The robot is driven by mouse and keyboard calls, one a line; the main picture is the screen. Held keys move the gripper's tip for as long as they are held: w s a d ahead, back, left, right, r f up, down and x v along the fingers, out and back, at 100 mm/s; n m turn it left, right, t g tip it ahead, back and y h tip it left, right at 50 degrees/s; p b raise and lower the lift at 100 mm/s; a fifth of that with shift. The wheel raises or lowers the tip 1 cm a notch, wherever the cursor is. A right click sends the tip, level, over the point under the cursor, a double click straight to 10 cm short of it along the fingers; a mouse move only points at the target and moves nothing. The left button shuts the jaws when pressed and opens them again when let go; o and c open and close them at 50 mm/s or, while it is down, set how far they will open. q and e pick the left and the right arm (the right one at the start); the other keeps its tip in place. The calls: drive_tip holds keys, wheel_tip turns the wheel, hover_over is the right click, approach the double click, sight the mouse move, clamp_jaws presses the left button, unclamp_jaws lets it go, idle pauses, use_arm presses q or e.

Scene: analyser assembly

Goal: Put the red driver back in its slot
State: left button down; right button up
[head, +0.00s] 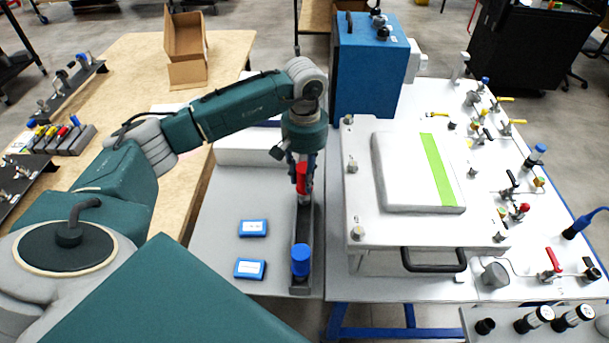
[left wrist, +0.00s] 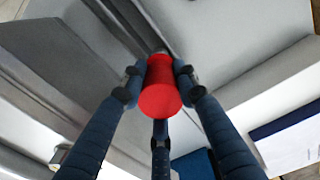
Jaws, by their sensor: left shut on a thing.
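The red driver (head: 301,177) is held upright by my left gripper (head: 302,186), which points down over the far part of a narrow dark rack (head: 302,233). In the left wrist view, the three fingers of my left gripper (left wrist: 158,90) close around the round red handle of the driver (left wrist: 160,92). The lower end of the driver meets or hangs just above the rack; I cannot tell whether it is in a slot. A blue driver (head: 300,262) stands upright at the near end of the rack. My right gripper is not in view.
Two small blue-and-white boxes (head: 253,228) (head: 250,269) lie left of the rack on the grey table. The white analyser panel (head: 357,201) stands close on the right. A tall blue box (head: 368,75) stands behind. A wooden table (head: 130,70) is at the left.

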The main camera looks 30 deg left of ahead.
sight(304, 192)
use_arm(q)
drive_tip(key=shift+f+b, duration=0.85)
drive_tip(key=shift+f, duration=0.1)
drive_tip(key=shift+f+b, duration=1.8)
drive_tip(key=shift+f, duration=0.2)
drive_tip(key=shift+f, duration=0.15)
drive_tip(key=c, duration=1.4)
unclamp_jaws()
drive_tip(key=o, duration=0.6)
drive_tip(key=shift+c, duration=0.2)
